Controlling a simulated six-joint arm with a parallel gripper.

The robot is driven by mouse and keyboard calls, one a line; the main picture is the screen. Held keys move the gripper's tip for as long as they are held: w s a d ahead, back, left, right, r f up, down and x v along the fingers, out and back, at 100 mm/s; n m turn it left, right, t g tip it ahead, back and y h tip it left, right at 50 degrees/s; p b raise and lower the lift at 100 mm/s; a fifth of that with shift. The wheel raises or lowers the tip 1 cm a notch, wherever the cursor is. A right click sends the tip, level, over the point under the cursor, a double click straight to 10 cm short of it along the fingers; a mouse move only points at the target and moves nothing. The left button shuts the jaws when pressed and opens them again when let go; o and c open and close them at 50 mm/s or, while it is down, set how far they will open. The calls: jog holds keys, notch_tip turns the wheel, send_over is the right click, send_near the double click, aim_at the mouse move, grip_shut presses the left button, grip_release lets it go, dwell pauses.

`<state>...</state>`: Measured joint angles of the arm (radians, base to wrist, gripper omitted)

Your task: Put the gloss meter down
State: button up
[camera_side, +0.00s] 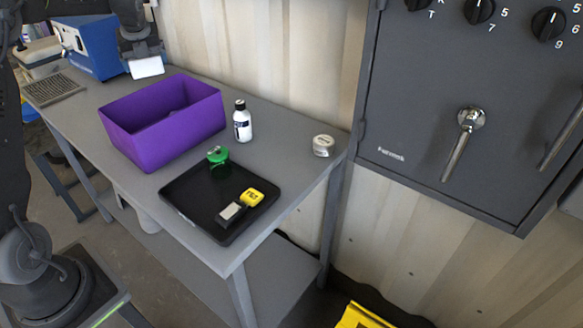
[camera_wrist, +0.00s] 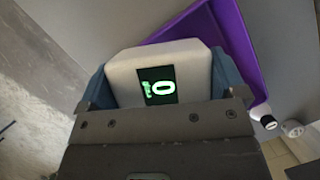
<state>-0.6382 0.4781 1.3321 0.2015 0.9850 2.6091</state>
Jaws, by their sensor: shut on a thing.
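The gloss meter (camera_wrist: 188,60) is a white, rounded block with a dark display showing green digits. In the wrist view it sits between the blue finger pads of my gripper (camera_wrist: 160,90), which is shut on it. In the side view my gripper (camera_side: 142,48) is at the upper left, beside the blue machine and behind the purple bin. The white gloss meter (camera_side: 147,67) shows below it, over the back part of the grey bench (camera_side: 262,130). I cannot tell whether its underside touches the bench.
The purple bin (camera_side: 170,140) stands mid-bench, with the blue machine (camera_side: 88,45) behind left. A white bottle (camera_side: 242,124) and a small round tin (camera_side: 323,146) stand rightward, with bare bench between.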

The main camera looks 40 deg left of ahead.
jog(key=w+d+m+t+h, duration=0.3)
jog(key=d+m, duration=0.5)
jog(key=d, duration=2.4)
jog(key=shift+g+y, duration=0.4)
jog(key=w+d+f, duration=0.1)
jog(key=d+f, duration=0.2)
jog(key=f, duration=0.1)
jog(key=w+d+f, duration=0.2)
jog(key=d+f, duration=0.2)
jog(key=w+d+f, duration=0.1)
jog(key=d+f, duration=0.3)
jog(key=shift+w+f, duration=0.1)
jog(key=shift+w, duration=0.1)
jog(key=shift+f, duration=2)
jog(key=shift+f, duration=0.2)
jog(key=o, duration=0.7)
